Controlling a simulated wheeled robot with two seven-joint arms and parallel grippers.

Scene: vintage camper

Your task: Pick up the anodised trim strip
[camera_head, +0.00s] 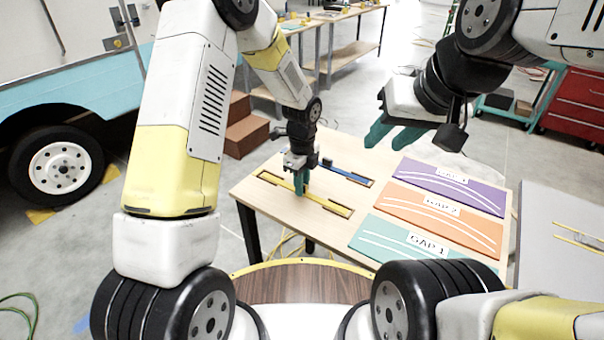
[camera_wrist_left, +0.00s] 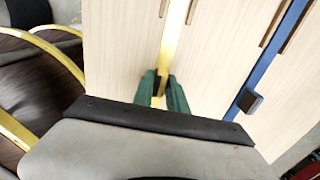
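Two strips lie in slots in the pale wooden table: a yellow one (camera_head: 325,203) and a blue one (camera_head: 350,175) with a dark knob. I cannot tell from their look which one is anodised. My left gripper (camera_head: 300,190) points down at the yellow strip. In the left wrist view its green fingers (camera_wrist_left: 161,88) stand on either side of the yellow strip (camera_wrist_left: 170,45), with a small dark part between them. Whether they press on it is unclear. The blue strip (camera_wrist_left: 275,60) lies apart to the right there. My right gripper (camera_head: 393,136) is open and empty above the table.
Purple (camera_head: 455,185), orange (camera_head: 440,215) and teal (camera_head: 395,242) panels with gap labels and white curved lines lie on the table's right half. A grey table (camera_head: 560,215) stands at right. Brown steps (camera_head: 246,130) stand behind the left arm.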

